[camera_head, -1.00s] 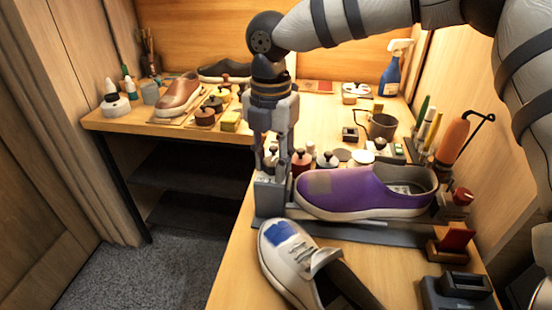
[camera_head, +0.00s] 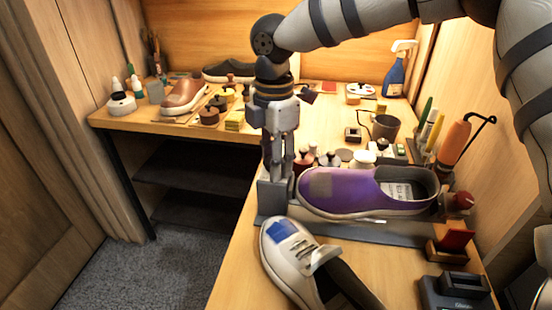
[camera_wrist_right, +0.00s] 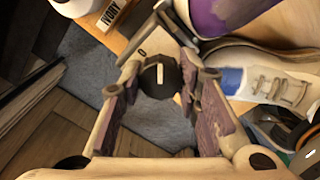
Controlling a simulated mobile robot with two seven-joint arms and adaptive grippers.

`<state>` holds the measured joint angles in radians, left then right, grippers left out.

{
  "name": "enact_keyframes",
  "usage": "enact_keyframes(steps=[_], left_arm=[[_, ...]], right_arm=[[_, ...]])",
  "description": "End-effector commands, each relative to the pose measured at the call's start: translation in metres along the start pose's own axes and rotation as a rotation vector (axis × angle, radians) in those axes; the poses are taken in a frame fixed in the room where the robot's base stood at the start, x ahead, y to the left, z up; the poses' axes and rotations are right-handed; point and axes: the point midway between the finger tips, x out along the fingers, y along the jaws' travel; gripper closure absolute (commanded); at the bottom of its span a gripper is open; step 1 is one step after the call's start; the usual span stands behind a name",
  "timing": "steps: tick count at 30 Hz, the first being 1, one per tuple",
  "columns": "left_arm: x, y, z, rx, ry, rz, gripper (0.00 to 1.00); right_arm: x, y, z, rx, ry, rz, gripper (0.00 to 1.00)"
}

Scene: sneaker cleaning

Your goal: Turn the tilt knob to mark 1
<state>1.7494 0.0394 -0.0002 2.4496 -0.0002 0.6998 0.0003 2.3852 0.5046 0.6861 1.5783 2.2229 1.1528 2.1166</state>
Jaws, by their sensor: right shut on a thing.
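The tilt knob (camera_wrist_right: 158,77) is round and black with a white pointer line, which runs almost straight up in the right wrist view. My right gripper (camera_head: 277,178) points down at the left end of the grey shoe stand (camera_head: 400,232). It is shut on the knob, with one finger on either side. In the head view the knob is hidden by the fingers and the end plate. My left gripper is out of view.
A white sneaker with a blue patch (camera_head: 290,250) lies in front of the stand. Bottles (camera_head: 303,165) stand close behind the gripper. The floor (camera_head: 120,270) is open at left.

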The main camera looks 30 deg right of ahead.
Motion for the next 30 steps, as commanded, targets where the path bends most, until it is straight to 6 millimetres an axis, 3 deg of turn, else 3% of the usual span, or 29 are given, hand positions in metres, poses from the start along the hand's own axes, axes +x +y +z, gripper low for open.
enact_keyframes(steps=[4,11,18,25,30], left_arm=[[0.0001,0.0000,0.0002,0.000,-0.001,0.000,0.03],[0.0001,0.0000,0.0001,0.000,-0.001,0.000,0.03],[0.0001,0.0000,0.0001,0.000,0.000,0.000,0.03],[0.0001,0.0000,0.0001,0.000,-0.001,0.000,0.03],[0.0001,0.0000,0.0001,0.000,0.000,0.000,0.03]], right_arm=[[0.0005,-0.0004,0.0003,0.220,-0.003,-0.002,0.94],[0.0007,-0.0005,0.0003,0.247,-0.002,-0.002,0.94],[0.0006,-0.0005,0.0005,0.583,-0.003,-0.002,0.94],[0.0006,-0.0006,0.0003,0.625,-0.003,-0.003,0.94],[0.0004,-0.0006,0.0004,0.909,-0.004,-0.001,0.94]])
